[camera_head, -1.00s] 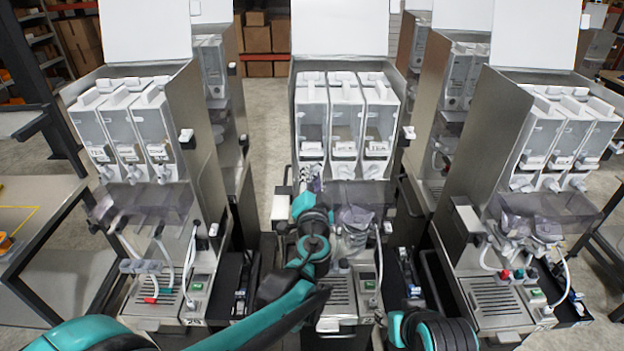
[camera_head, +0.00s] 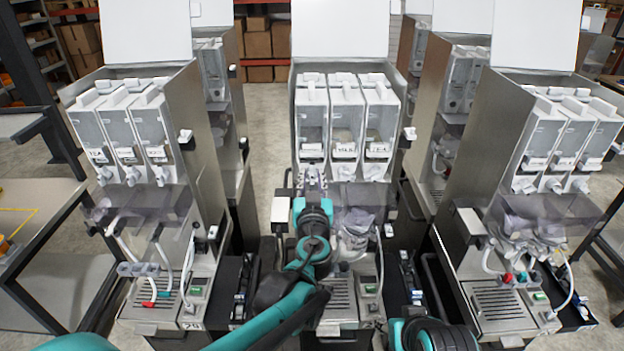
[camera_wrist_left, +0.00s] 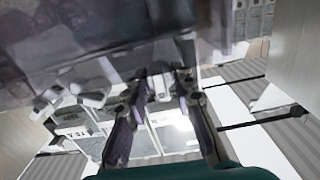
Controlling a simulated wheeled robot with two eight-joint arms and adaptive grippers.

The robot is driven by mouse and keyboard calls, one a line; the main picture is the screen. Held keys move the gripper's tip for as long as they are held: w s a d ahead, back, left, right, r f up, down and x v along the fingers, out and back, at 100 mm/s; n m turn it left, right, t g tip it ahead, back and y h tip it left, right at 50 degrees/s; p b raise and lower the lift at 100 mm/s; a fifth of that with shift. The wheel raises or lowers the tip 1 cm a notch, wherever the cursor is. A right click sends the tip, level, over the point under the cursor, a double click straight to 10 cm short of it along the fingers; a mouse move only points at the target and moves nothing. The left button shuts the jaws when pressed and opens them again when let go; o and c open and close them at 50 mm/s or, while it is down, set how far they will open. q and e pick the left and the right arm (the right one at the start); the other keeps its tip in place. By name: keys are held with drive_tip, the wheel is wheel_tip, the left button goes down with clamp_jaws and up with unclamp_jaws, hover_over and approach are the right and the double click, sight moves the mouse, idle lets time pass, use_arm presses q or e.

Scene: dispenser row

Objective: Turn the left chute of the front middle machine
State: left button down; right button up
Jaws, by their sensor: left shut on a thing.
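The front middle machine (camera_head: 367,283) stands straight ahead with its lid raised and three clear canisters in a row. Its left canister (camera_head: 312,122) has a white chute below it, mostly hidden by my gripper in the head view. My left gripper (camera_head: 312,181) is at that chute, beside the smoky clear cover (camera_head: 362,196). In the left wrist view its two dark fingers (camera_wrist_left: 163,82) are closed around the white chute (camera_wrist_left: 160,90). The chute's exact angle is hard to tell. My right gripper is out of view; only part of my right arm shows at the bottom.
Similar machines stand to the left (camera_head: 140,200) and right (camera_head: 545,215), with more behind. The middle and right chutes sit close to the right of my left gripper. My left forearm hides part of the middle machine's drip tray (camera_head: 340,300).

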use_arm(q)
drive_tip(key=shift+f, duration=0.1)
idle(0.4)
drive_tip(key=c, duration=1.6)
unclamp_jaws()
drive_tip(key=shift+s, duration=0.1)
drive_tip(key=s, duration=1.2)
drive_tip(key=shift+w, duration=0.1)
